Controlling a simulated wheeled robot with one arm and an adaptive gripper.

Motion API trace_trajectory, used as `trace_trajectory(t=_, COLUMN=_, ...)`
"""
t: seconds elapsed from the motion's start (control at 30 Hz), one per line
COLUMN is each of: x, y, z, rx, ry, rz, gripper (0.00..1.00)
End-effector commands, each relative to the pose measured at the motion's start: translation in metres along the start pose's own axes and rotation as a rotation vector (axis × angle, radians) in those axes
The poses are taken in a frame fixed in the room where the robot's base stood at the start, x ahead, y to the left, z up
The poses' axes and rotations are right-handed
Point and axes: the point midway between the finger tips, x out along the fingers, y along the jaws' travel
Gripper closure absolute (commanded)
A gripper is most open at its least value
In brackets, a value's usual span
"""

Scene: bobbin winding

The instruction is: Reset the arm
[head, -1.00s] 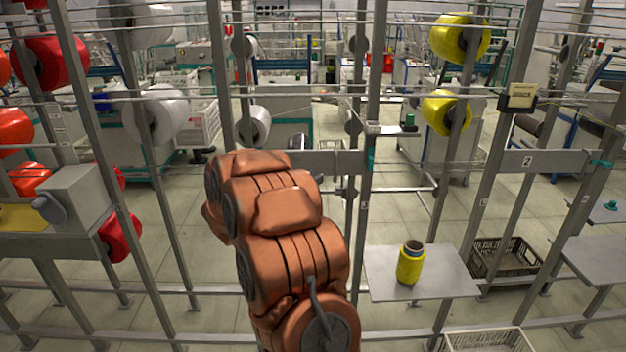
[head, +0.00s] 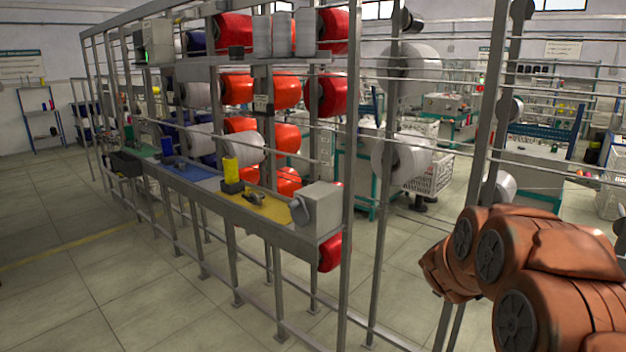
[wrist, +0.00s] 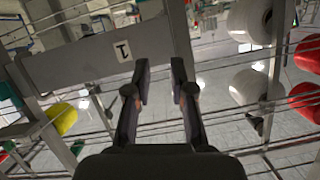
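My gripper (wrist: 159,92) shows in the wrist view with its two fingers apart and nothing between them. It points toward a grey metal rack plate (wrist: 85,62) marked with a "1" label. In the head view only my copper-coloured arm shows at the lower right; the gripper itself is out of that view.
A metal frame with a long shelf (head: 285,236) runs along the middle, carrying a yellow bobbin (head: 231,170) and a grey box (head: 318,207). Red spools (head: 332,97) and white spools (head: 403,163) hang on the frame. Bare tiled floor (head: 110,270) lies at the left.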

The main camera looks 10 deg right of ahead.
Motion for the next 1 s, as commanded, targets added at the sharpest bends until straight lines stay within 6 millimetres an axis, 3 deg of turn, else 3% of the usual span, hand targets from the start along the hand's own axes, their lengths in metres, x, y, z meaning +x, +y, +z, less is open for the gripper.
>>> trace_trajectory(t=0.1, x=-0.035, y=-0.044, z=0.016, rx=-0.02, ry=-0.114, rz=-0.156, gripper=0.77)
trace_trajectory(t=0.2, x=-0.071, y=-0.073, z=0.038, rx=-0.056, ry=-0.226, rz=-0.274, gripper=0.77)
trace_trajectory(t=0.37, x=-0.137, y=-0.101, z=0.076, rx=-0.136, ry=-0.412, rz=-0.427, gripper=0.77)
trace_trajectory(t=0.5, x=-0.198, y=-0.104, z=0.108, rx=-0.227, ry=-0.574, rz=-0.522, gripper=0.77)
trace_trajectory(t=0.63, x=-0.255, y=-0.089, z=0.139, rx=-0.329, ry=-0.73, rz=-0.575, gripper=0.77)
trace_trajectory(t=0.77, x=-0.309, y=-0.058, z=0.166, rx=-0.441, ry=-0.886, rz=-0.591, gripper=0.77)
trace_trajectory(t=1.0, x=-0.396, y=0.031, z=0.196, rx=-0.662, ry=-1.148, rz=-0.521, gripper=0.77)
